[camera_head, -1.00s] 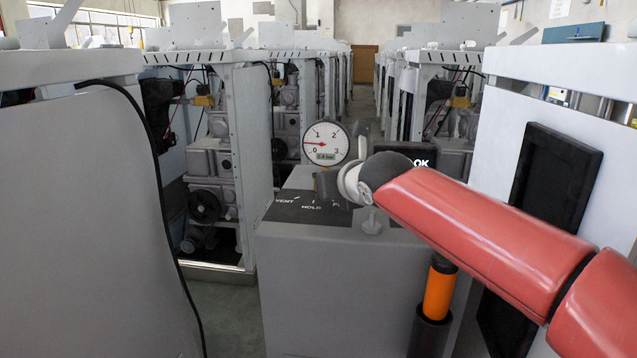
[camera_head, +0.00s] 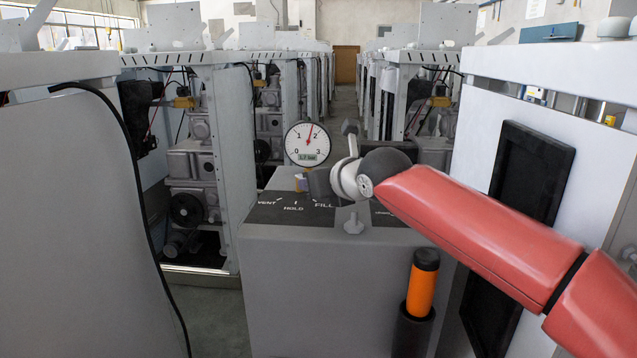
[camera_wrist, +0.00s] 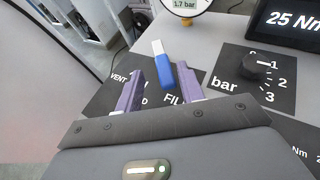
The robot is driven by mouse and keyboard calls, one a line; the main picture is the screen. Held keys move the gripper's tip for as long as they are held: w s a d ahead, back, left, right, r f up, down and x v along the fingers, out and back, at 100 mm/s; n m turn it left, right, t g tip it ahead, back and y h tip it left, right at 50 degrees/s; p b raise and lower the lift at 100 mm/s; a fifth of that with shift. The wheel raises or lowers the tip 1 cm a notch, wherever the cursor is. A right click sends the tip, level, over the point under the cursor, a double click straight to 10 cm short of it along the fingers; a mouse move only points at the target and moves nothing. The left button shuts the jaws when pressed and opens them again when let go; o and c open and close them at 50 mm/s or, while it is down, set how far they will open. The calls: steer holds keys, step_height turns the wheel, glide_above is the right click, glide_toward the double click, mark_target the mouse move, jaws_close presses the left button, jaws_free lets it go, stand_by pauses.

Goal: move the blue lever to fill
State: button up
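The blue lever (camera_wrist: 165,75), with a pale far end, shows in the wrist view above the dark VENT/HOLD/FILL panel (camera_wrist: 105,97). Its near blue end lies close to the FILL label. My gripper (camera_wrist: 160,64) has two purple fingers standing apart, with the lever between them in the picture, nearer the right finger. Whether a finger touches it is not clear. The round gauge (camera_head: 307,144) reads about 1.7 bar.
A knob (camera_wrist: 257,66) on a bar scale and a screen reading 25 Nm (camera_wrist: 297,20) sit right of the lever. A metal knob (camera_head: 353,222) and an orange handle (camera_head: 421,290) are at the grey box's front. Tall white cabinets (camera_head: 60,200) stand either side.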

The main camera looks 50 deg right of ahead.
steer(key=v, duration=0.8)
stand_by(0.7)
steer(key=a+f+m+g+y, duration=0.15)
steer(key=a+f+m, duration=0.25)
steer(key=a+m, duration=0.45)
steer(key=a+f+m+g+y, duration=0.1)
steer(key=a+f+m+y, duration=0.1)
steer(key=a+f+m, duration=0.6)
steer(key=s+a+f+m+g, duration=0.2)
steer(key=a+f+m, duration=0.3)
steer(key=m, duration=0.3)
steer(key=s+a+f+m+g, duration=0.1)
steer(key=a+f+m+g, duration=0.1)
steer(key=a+f+m, duration=0.3)
steer(key=a+m+y, duration=0.1)
steer(key=a+m, duration=0.1)
steer(key=a, duration=0.1)
steer(key=shift+s+a+m+g, duration=0.35)
steer(key=shift+s, duration=0.05)
